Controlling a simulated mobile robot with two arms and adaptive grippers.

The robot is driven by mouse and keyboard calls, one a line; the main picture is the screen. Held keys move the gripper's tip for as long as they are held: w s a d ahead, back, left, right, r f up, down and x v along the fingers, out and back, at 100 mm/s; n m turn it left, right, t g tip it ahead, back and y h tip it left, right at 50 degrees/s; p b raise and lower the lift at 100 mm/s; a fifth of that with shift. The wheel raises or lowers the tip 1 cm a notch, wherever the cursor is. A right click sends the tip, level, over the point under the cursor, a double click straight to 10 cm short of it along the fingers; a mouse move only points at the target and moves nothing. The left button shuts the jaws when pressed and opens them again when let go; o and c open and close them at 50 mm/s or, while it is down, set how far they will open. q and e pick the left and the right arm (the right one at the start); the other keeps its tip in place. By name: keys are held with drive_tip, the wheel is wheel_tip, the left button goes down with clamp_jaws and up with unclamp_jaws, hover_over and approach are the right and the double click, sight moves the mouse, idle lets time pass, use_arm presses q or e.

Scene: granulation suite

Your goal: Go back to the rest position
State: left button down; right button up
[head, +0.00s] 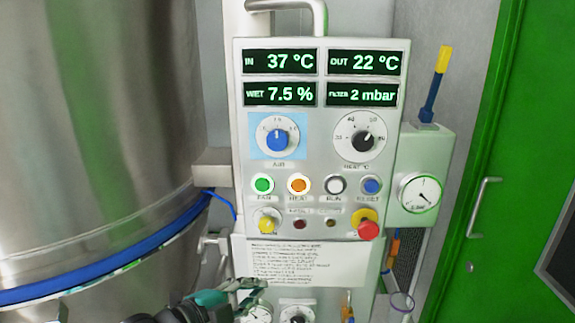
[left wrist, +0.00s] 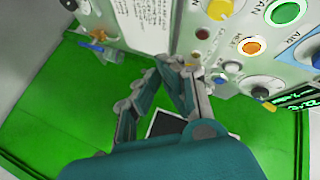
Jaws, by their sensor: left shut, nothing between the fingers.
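My left gripper (head: 252,289) is at the bottom of the head view, in front of the lower part of the control panel (head: 318,130). In the left wrist view its two fingers (left wrist: 175,68) come together at the tips with nothing between them. It looks shut and empty. The fingertips appear near the panel face, below the text label (head: 305,260); I cannot tell whether they touch it. My right gripper is not in view.
A large steel vessel (head: 90,120) with a blue band (head: 110,262) stands at left. The panel carries knobs, lit green (head: 263,184) and orange (head: 298,184) buttons and a red stop button (head: 368,230). A gauge box (head: 418,150) adjoins it. A green door (head: 535,120) is at right.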

use_arm(q)
drive_tip(key=s+a+f+n+g+y, duration=0.25)
drive_tip(key=s+f+n, duration=0.25)
drive_tip(key=f, duration=0.3)
drive_tip(key=s+a+f+n+g+y, duration=0.1)
drive_tip(key=s+a+f+n+y, duration=0.2)
drive_tip(key=s+f+n, duration=0.3)
drive_tip(key=s+a+f+n+g+y, duration=0.2)
drive_tip(key=s+a+f+n, duration=0.1)
drive_tip(key=s+f, duration=0.3)
drive_tip(key=s+a+f+n+g+y, duration=0.1)
drive_tip(key=s+a+f+n+g, duration=0.25)
drive_tip(key=s, duration=0.55)
drive_tip(key=s+a+f+x, duration=0.1)
drive_tip(key=s+x, duration=0.2)
drive_tip(key=x, duration=0.9)
drive_tip(key=s+x, duration=0.3)
drive_tip(key=x, duration=1)
drive_tip(key=s+a+f+g, duration=0.1)
drive_tip(key=s+a+f, duration=0.2)
drive_tip(key=s+f, duration=1.4)
drive_tip(key=shift+s+a+g, duration=0.2)
drive_tip(key=shift+a+g, duration=0.05)
drive_tip(key=shift+g, duration=0.05)
drive_tip(key=shift+y, duration=0.25)
